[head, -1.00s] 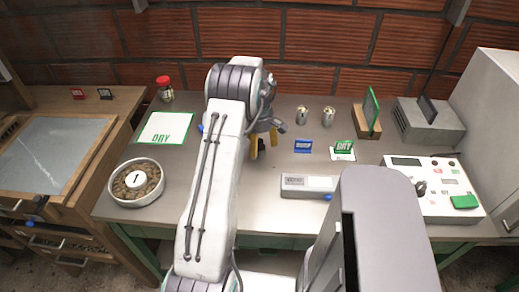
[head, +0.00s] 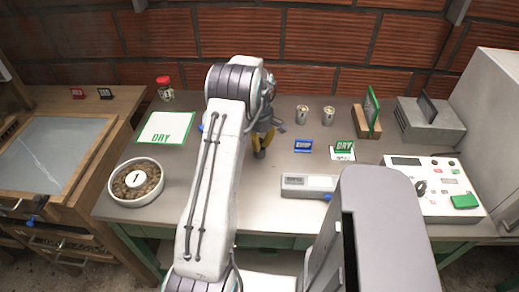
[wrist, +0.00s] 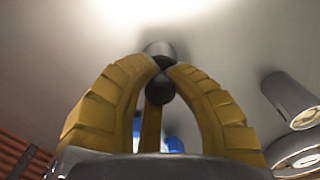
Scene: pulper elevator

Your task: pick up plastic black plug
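The black plug (wrist: 160,88) is a small dark rounded piece between my yellow fingertips in the wrist view. It shows above and below the tips, and the fingers hide its middle. In the head view the plug (head: 259,154) is a dark spot at the fingertips, low over the grey tabletop. My gripper (head: 262,143) is shut on it, with the yellow fingers curved in around it in the wrist view (wrist: 160,68). I cannot tell whether the plug still touches the table.
A grey device (head: 308,186) with a blue knob lies right of my gripper. A bowl of beans (head: 136,183) and a DRY card (head: 166,128) are at left. Table in front is partly clear.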

